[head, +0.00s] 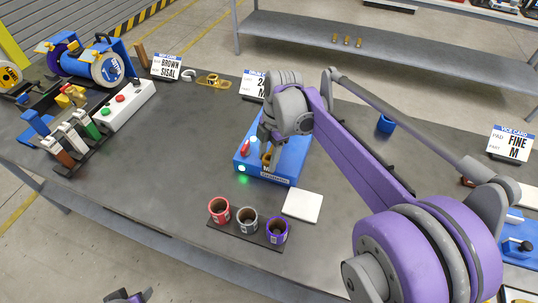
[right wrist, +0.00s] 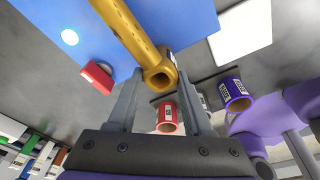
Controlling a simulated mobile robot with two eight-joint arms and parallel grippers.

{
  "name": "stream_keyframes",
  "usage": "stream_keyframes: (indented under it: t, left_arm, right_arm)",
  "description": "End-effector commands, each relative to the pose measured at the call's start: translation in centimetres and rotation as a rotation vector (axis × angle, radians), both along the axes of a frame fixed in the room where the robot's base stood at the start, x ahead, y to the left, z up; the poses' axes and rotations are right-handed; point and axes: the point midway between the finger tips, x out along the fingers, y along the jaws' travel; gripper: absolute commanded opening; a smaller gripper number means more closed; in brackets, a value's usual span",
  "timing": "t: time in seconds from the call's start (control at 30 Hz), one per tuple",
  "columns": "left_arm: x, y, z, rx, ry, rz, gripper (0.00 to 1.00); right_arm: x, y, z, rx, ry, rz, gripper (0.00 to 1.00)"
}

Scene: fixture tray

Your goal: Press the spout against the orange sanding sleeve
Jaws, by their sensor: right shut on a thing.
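My right gripper (head: 268,158) is over the blue machine (head: 286,166) in the middle of the table. It is shut on the brass-coloured spout (right wrist: 138,42), a tube that runs up out of the fingers in the right wrist view. In the head view the spout is mostly hidden by the gripper. I cannot make out an orange sanding sleeve; the gripper and arm hide part of the machine, so I cannot tell whether the spout touches one. A small part of my left arm (head: 128,297) shows at the bottom edge; its fingers are not clear.
The blue machine has a lit green lamp (head: 243,168) and a red switch (head: 245,147). Red (head: 219,208), grey (head: 247,218) and purple (head: 277,228) sleeves stand on a dark strip in front, beside a white pad (head: 302,205). A blue grinder (head: 98,62) is at far left.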

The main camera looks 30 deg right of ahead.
Motion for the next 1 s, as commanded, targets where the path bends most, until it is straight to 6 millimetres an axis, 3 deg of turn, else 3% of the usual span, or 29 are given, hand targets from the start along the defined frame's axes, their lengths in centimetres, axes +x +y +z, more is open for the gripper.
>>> stream_keyframes:
  t: [1.0]
  left_arm:
    - [0.0,0.0,0.1,0.0,-0.001,0.0,0.5]
  right_arm:
    - [0.9,-1.0,0.1,0.0,0.0,0.0,0.0]
